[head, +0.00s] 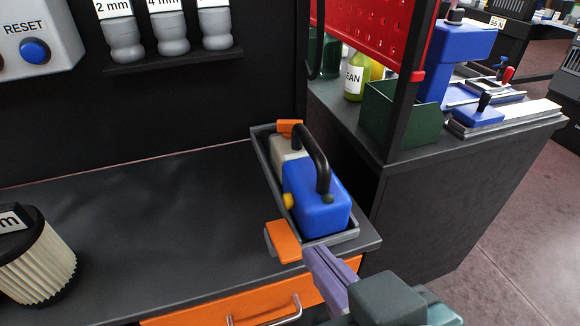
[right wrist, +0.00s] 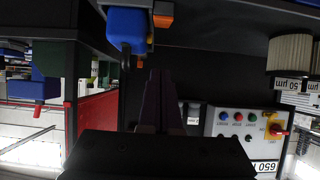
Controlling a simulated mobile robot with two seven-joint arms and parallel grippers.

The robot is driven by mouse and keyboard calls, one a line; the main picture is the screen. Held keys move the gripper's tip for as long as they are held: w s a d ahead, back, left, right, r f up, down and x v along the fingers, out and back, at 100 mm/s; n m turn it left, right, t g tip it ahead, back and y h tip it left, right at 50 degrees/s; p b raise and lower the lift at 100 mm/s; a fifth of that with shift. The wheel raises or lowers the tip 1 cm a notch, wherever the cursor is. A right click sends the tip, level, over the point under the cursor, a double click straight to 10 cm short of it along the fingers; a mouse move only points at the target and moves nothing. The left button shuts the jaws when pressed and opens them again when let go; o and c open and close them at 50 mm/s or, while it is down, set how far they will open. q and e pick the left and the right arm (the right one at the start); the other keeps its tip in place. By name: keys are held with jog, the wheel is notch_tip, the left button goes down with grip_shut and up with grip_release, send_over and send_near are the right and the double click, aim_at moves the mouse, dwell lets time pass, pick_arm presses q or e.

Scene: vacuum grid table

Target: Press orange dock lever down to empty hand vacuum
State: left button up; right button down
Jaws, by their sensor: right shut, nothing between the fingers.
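The blue hand vacuum (head: 314,198) with a black handle lies in a grey dock tray (head: 265,160) at the table's right end. The orange dock lever (head: 284,241) sticks out at the tray's front left corner. The vacuum (right wrist: 127,28) and the orange lever (right wrist: 163,20) also show in the right wrist view. My right gripper (head: 309,252) is shut and empty, its purple fingers just right of the lever in the head view. I cannot tell whether they touch it. My left gripper is not in view.
A pleated filter (head: 38,262) stands at the table's left. An orange drawer (head: 225,305) with a metal handle is below the front edge. A neighbouring bench (head: 430,170) carries a green bin (head: 400,115). The table's middle is clear.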

jog(key=b, duration=0.3)
send_over(294, 260)
jog(key=w, duration=0.1)
jog(key=f, duration=0.5)
jog(key=shift+w+a+f, duration=0.1)
jog(key=shift+w+a, duration=0.1)
jog(key=shift+s+d+f+b, duration=0.1)
jog(key=shift+s+f+b, duration=0.15)
jog(key=shift+f, duration=0.35)
jog(key=shift+s+d+f+b, duration=0.1)
jog(key=shift+s+f, duration=0.2)
jog(key=shift+f, duration=0.3)
jog(key=shift+s+f, duration=0.15)
jog(key=shift+f, duration=0.35)
